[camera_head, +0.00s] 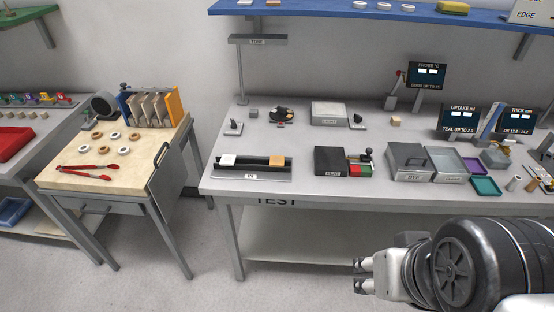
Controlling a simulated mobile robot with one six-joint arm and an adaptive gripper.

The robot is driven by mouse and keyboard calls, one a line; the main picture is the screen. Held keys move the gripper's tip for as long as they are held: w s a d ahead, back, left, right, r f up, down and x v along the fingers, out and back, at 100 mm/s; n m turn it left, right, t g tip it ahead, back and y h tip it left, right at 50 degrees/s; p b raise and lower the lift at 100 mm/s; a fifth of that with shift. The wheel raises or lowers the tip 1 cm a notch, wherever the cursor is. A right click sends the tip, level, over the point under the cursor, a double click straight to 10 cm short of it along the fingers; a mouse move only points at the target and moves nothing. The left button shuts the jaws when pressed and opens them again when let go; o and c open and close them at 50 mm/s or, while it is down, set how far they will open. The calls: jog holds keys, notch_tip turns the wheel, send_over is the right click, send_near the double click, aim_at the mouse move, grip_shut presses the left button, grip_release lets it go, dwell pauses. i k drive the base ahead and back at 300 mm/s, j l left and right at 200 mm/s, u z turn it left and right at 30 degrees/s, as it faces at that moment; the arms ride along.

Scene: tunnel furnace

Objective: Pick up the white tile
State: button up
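The white tile (228,160) lies at the left end of a low dark rack (253,163) on the test bench. The rack stands on a grey plate (246,176) marked IN, and an orange-tan tile (277,161) sits at its right end. My gripper (360,275) is at the lower right, in front of the bench edge and well away from the white tile. Its two fingertips are apart, with nothing seen between them.
A grey stand (240,70) rises behind. A wooden-topped table (65,173) with red tongs (85,171) is at left.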

aim_at(227, 159)
jog(key=i+j+u, duration=0.35)
jog(key=j, duration=0.2)
jog(key=i+j+u, duration=0.35)
jog(key=i, duration=0.2)
jog(key=i+j+u, duration=0.35)
jog(key=i, duration=0.15)
